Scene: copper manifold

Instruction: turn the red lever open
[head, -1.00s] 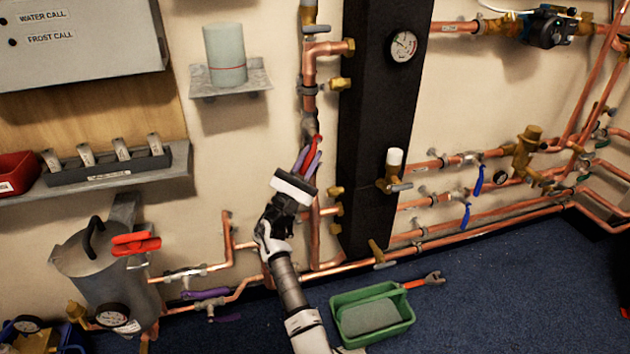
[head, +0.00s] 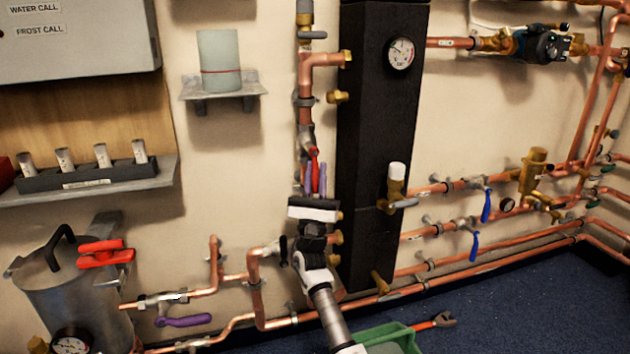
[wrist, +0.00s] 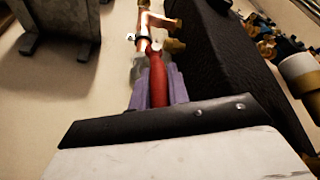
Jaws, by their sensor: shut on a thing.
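The red lever (head: 314,160) hangs on the vertical copper pipe just left of the black column, under a grey valve body. Its handle points down and looks nearly in line with the pipe. My gripper (head: 315,178) has purple fingers and reaches up to it from below. In the wrist view the red lever (wrist: 157,82) lies between the two purple fingers of my gripper (wrist: 158,88), which are closed around it. The lever's lower end is hidden behind the gripper body.
The black column (head: 375,130) stands right beside my gripper. A brass valve with a white cap (head: 397,172) juts from it. Lower left are a purple lever (head: 183,320) and a metal tank (head: 75,290). A green tray (head: 390,335) sits on the floor. A shelf (head: 225,92) is upper left.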

